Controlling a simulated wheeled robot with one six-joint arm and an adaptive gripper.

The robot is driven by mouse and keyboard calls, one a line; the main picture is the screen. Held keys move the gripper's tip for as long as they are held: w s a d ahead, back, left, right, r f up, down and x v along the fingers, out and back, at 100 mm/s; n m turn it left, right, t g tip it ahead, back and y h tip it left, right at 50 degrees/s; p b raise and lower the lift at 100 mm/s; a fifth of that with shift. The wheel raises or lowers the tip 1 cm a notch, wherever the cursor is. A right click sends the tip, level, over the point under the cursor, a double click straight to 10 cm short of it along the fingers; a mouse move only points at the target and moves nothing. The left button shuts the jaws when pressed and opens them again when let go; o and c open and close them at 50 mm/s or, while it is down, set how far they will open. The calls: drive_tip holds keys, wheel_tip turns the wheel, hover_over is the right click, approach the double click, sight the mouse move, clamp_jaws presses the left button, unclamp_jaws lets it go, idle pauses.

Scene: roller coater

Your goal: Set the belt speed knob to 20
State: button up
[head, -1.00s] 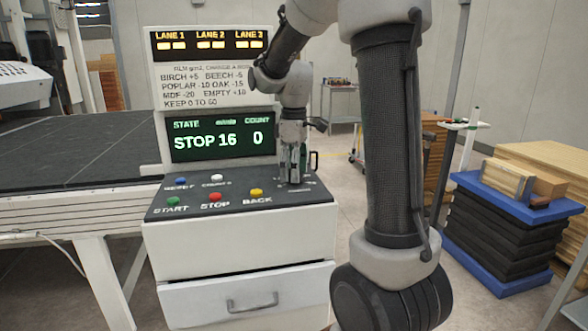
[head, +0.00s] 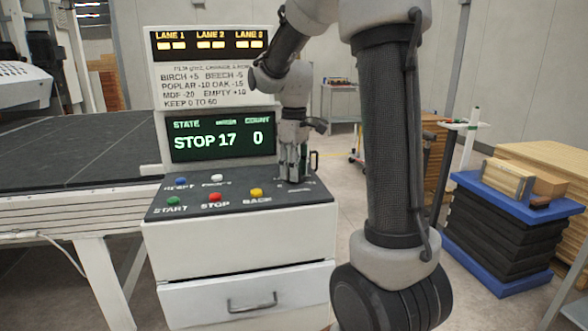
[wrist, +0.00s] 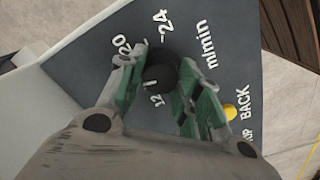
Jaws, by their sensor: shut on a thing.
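The belt speed knob (wrist: 160,74) is a black round knob on the dark panel, with a dial marked 12, 20 and 24 and the label m/min beside it. A pale pointer mark on the knob shows in the wrist view. My gripper (wrist: 158,82) is shut on the knob, with a green-padded finger on each side. In the head view my gripper (head: 293,172) points down at the right of the panel and hides the knob. The green display (head: 222,141) reads STOP 17 and a count of 0.
Buttons on the console panel (head: 300,195) include green START (head: 173,201), red STOP (head: 215,197) and yellow BACK (head: 257,193), left of my gripper. A lane board (head: 208,43) stands behind. A blue lift table (head: 515,210) with boards stands at the right.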

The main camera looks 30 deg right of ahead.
drive_tip(key=m, duration=0.4)
drive_tip(key=shift+m, duration=2.6)
drive_tip(key=o, duration=1.1)
drive_tip(key=shift+c, duration=0.2)
wheel_tip(320, 180, up, 12)
